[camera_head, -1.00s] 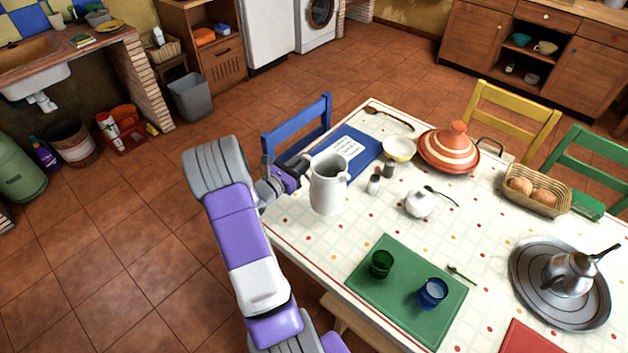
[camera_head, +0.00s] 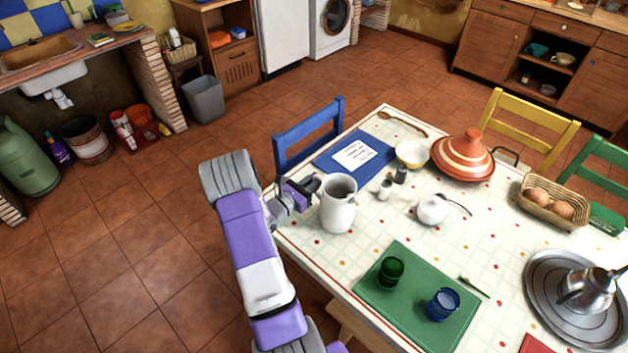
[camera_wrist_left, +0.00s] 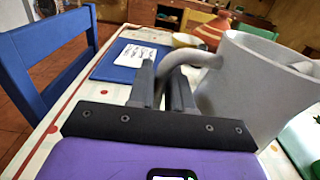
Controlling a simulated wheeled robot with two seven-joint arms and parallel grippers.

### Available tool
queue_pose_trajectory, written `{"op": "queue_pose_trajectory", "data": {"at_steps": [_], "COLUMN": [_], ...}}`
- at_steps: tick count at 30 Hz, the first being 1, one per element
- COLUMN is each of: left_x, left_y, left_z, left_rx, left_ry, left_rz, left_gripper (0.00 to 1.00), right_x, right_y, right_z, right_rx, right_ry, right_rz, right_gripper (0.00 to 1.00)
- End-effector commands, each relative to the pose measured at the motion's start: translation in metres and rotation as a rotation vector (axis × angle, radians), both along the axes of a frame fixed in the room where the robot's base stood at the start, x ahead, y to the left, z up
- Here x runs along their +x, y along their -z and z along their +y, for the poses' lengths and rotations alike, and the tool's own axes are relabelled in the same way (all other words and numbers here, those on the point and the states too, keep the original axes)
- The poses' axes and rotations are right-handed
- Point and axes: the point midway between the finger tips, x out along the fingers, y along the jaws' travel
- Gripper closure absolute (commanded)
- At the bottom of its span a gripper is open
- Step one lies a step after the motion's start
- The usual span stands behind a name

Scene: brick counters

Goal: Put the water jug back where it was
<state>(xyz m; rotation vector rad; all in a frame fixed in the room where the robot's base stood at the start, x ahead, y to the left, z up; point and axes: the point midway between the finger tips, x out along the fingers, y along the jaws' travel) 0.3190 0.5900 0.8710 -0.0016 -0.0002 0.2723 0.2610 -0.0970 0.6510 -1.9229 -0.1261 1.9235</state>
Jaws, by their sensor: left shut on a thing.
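The white water jug (camera_head: 338,208) is upright at the left edge of the table, beside the blue placemat. I cannot tell whether its base touches the tablecloth. My left gripper (camera_head: 308,188) is at the jug's left side and shut on its handle. In the left wrist view the grey fingers (camera_wrist_left: 163,88) are on either side of the jug's curved handle, and the jug (camera_wrist_left: 255,88) fills the right side. My right gripper is not in view.
The table (camera_head: 310,240) holds a blue placemat (camera_head: 330,160) with a note, salt and pepper shakers (camera_head: 385,189), a white sugar bowl (camera_head: 431,210), a tagine (camera_head: 463,157) and a green placemat (camera_head: 400,325) with two glasses. A blue chair (camera_head: 308,135) stands behind the gripper.

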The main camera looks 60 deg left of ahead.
Motion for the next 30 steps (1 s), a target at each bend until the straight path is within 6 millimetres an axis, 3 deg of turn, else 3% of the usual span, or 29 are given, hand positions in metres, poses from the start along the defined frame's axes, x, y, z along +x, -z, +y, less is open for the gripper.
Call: {"op": "queue_pose_trajectory", "data": {"at_steps": [2,3,8,19,23,30], "left_x": [0.001,0.000,0.000,-0.002,-0.021,-0.072], "left_y": [0.000,0.003,0.002,-0.001,0.000,0.000], "left_z": [0.000,0.000,0.000,0.000,-0.005,-0.019], "left_rx": [-0.001,-0.001,-0.001,-0.002,-0.003,-0.002], "left_ry": [0.001,0.000,0.000,-0.001,-0.003,-0.005], "left_rz": [-0.009,0.001,0.001,0.002,0.003,0.005], "left_gripper": [1.00,0.79,0.55,0.55,0.55,0.55], "right_x": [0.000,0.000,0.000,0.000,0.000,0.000], "right_y": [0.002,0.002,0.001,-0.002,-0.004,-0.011], "right_z": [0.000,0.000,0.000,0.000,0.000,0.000], "right_rx": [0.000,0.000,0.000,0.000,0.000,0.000], "right_ry": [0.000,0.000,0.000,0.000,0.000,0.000], "right_rz": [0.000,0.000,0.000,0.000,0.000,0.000], "right_gripper": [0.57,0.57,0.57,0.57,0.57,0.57]}}
